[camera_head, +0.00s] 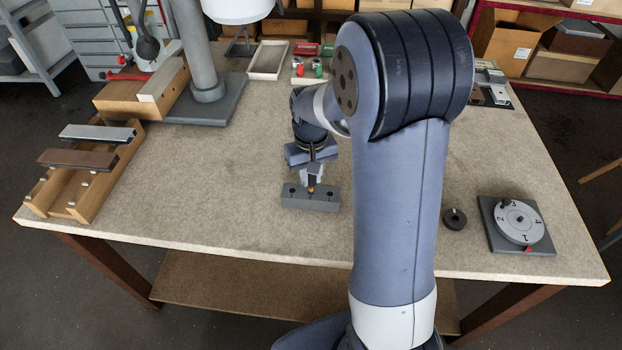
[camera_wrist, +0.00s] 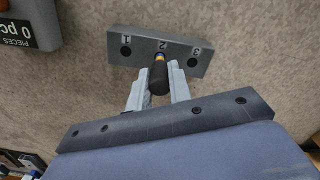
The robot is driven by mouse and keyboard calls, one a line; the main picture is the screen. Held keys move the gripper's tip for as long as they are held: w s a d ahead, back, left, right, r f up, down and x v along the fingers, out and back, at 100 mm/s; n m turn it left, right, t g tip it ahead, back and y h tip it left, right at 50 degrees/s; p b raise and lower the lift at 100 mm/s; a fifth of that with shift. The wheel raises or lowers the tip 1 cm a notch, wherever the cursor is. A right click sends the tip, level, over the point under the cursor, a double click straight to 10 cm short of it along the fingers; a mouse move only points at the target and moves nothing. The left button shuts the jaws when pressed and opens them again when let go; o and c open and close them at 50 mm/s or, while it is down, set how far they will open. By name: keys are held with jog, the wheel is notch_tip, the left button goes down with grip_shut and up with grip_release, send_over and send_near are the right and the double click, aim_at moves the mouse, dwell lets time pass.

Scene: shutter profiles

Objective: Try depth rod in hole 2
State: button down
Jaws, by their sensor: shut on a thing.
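A grey block (camera_wrist: 188,48) with holes marked 1, 2 and 3 lies on the table; it also shows in the head view (camera_head: 323,203). The depth rod (camera_wrist: 158,78) has a black grip and a yellow and blue band near its far end. My gripper (camera_wrist: 160,70) is shut on the rod, with one finger on each side of it. In the head view my gripper (camera_head: 312,174) is just above the middle of the block. The rod's far end is at hole 2, which it covers. I cannot tell how deep the tip is. Holes 1 and 3 look empty.
A numbered dial (camera_head: 519,222) on a dark plate and a black ring (camera_head: 455,219) lie at the right. A wooden rack (camera_head: 88,190) with two profiles stands at the left. A pale tray (camera_head: 267,60) is at the back.

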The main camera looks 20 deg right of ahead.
jog(key=shift+r, duration=0.1)
jog(key=shift+r+p, duration=2.3)
jog(key=shift+r, duration=0.65)
